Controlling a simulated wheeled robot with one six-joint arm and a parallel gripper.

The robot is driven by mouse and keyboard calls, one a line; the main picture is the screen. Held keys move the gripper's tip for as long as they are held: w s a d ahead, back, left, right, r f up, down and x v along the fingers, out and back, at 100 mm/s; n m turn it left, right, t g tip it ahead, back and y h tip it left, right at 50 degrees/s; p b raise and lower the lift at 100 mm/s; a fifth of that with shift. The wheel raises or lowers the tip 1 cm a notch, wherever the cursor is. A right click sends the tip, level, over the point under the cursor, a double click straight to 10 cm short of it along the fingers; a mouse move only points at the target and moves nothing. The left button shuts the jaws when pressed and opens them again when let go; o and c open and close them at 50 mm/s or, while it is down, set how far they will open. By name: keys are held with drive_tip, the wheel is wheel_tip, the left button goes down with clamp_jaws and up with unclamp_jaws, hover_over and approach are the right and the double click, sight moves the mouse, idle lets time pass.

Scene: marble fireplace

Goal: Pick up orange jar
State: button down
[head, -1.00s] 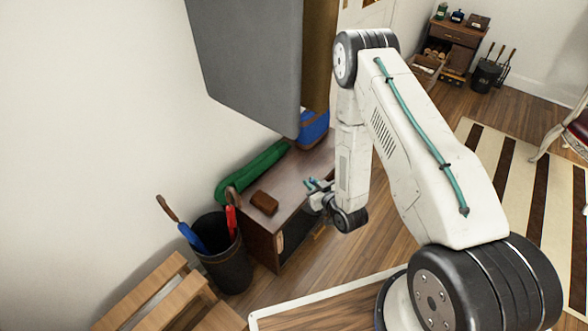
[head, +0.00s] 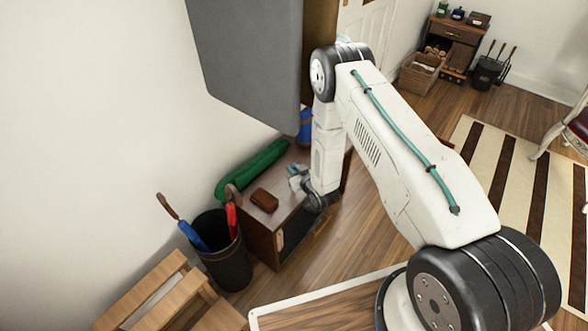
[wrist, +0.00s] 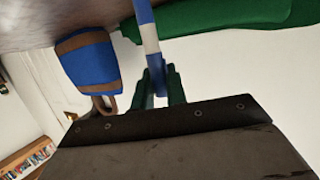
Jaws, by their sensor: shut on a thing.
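My gripper (wrist: 158,73) shows two dark green fingers in the wrist view. They are shut on a narrow blue-and-white thing (wrist: 149,35) that runs up between them. In the head view my gripper (head: 295,175) is small, just above the top of the dark wooden cabinet (head: 281,209), right of a small brown object (head: 264,200). I see no clearly orange jar in either view, and cannot tell whether the held thing is a jar.
A long green roll (head: 250,170) lies along the wall side of the cabinet; it also shows in the wrist view (wrist: 225,18). A blue bag-like item with brown trim (wrist: 88,63) is close by. A dark bin (head: 224,254) stands left; a large grey panel (head: 250,65) hangs above.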

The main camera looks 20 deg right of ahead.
drive_tip(key=shift+f, duration=0.1)
drive_tip(key=c, duration=1.4)
unclamp_jaws()
drive_tip(key=shift+w, duration=0.1)
